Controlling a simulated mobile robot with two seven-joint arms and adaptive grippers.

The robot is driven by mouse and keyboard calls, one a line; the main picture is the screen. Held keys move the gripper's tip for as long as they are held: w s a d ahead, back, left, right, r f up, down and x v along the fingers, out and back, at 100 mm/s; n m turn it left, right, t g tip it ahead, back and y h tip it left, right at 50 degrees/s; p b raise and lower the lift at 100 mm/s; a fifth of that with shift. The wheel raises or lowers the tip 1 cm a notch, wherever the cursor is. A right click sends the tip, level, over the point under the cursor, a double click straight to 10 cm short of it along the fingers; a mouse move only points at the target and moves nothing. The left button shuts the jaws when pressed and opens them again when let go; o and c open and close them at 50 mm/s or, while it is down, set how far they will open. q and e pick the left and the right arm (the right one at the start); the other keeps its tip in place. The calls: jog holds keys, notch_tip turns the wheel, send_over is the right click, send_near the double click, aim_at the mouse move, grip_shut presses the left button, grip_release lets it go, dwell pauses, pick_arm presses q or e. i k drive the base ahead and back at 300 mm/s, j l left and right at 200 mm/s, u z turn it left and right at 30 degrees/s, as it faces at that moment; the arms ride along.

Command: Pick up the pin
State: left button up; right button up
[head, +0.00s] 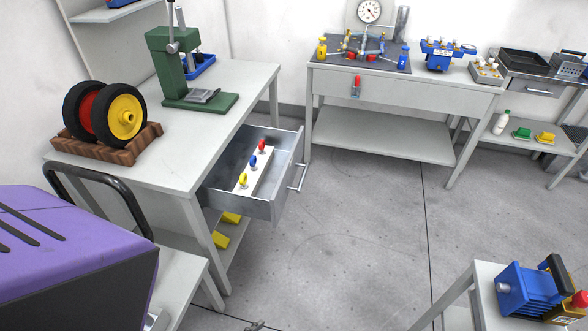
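Three pins stand in a row on a white block (258,175) inside the open grey drawer (285,204) of the left workbench. The yellow pin (243,181) is nearest, the blue pin (253,161) is in the middle and the red pin (262,146) is farthest. They look upright, with their lower parts hidden in the block. I cannot tell which pin the task means. Neither gripper can be made out; a small dark part at the bottom edge is too cut off to identify.
The left workbench (150,170) carries a green press (168,65) and wheels on a wooden stand (105,145). A purple machine (70,240) fills the lower left. A blue device (528,292) stands at lower right. The floor (350,235) right of the drawer is clear.

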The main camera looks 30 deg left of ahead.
aim_at(243, 179)
jog(key=u, duration=1.25)
